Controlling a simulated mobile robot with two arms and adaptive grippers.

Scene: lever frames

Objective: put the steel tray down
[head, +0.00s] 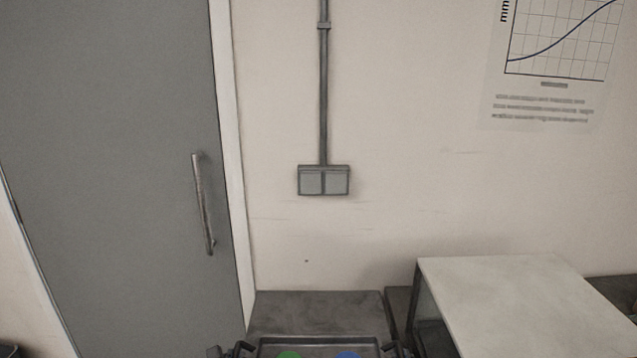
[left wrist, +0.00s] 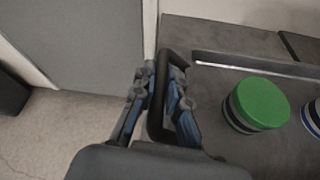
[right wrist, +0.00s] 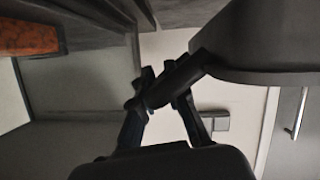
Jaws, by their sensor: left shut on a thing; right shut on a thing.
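The steel tray (head: 318,340) shows at the bottom edge of the head view, mostly cut off. A green-lidded jar (left wrist: 258,104) and a blue-lidded jar (head: 347,354) stand on it. My left gripper (head: 238,349) is shut on the tray's dark loop handle (left wrist: 156,98). My right gripper (head: 394,349) is shut on the opposite handle (right wrist: 178,80). The right wrist view shows the tray's dark side (right wrist: 270,38) beside that gripper. I cannot tell whether the tray touches anything below.
A dark grey surface (head: 315,312) lies just beyond the tray, against the wall. A pale-topped table (head: 510,295) stands close on the right. A grey door (head: 110,150) is on the left. An orange object (right wrist: 28,38) shows in the right wrist view.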

